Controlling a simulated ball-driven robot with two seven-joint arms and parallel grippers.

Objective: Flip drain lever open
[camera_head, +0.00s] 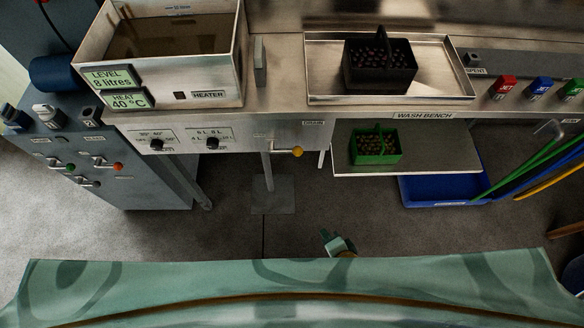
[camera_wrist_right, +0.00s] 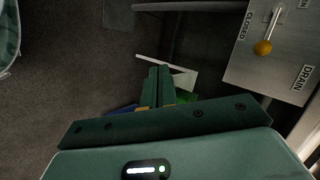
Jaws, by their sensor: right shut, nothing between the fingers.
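The drain lever (camera_head: 297,152) is a short metal bar with a yellow ball knob, on the front panel under the tank. In the head view it lies about level, knob to the right. In the right wrist view the lever knob (camera_wrist_right: 263,47) is at the upper right, beside the CLOSED label (camera_wrist_right: 247,25) and near the DRAIN label (camera_wrist_right: 302,77). My right gripper (camera_head: 338,243) is below the lever in the head view, apart from it. In the right wrist view its green fingers (camera_wrist_right: 158,72) are together and empty. My left gripper is not in view.
A metal tank (camera_head: 173,75) stands above the panel. A tray (camera_head: 430,85) holds a black basket (camera_head: 380,78) on the bench. A green basket (camera_head: 375,160) sits on the shelf (camera_head: 440,160) right of the lever, near a blue bin (camera_head: 425,190). A support post (camera_head: 268,185) stands below the panel.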

